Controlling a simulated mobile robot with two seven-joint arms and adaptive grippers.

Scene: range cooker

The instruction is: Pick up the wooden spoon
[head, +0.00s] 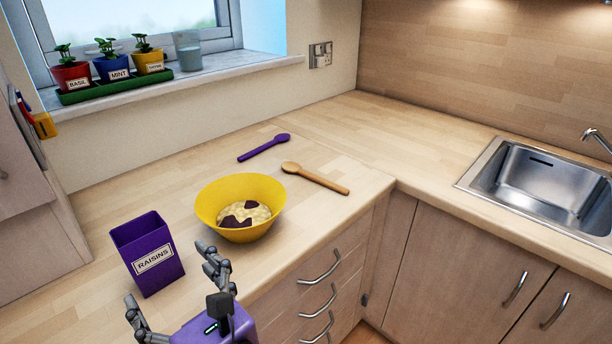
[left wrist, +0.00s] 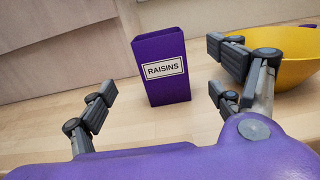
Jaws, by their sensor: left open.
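The wooden spoon (head: 315,178) lies flat on the counter in the head view, right of the yellow bowl, with its round head towards the bowl and its handle pointing to the counter's front edge. My left gripper (head: 172,292) is open and empty at the front of the counter, left of and well apart from the spoon. In the left wrist view its spread fingers (left wrist: 162,105) face the raisins box, and the spoon does not show there. My right gripper is in neither view.
A purple raisins box (head: 148,254) and a yellow bowl (head: 240,188) of pale and dark food stand near my left gripper. A purple spoon (head: 264,147) lies behind the wooden one. The sink (head: 545,185) is at right. Counter around the wooden spoon's handle is clear.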

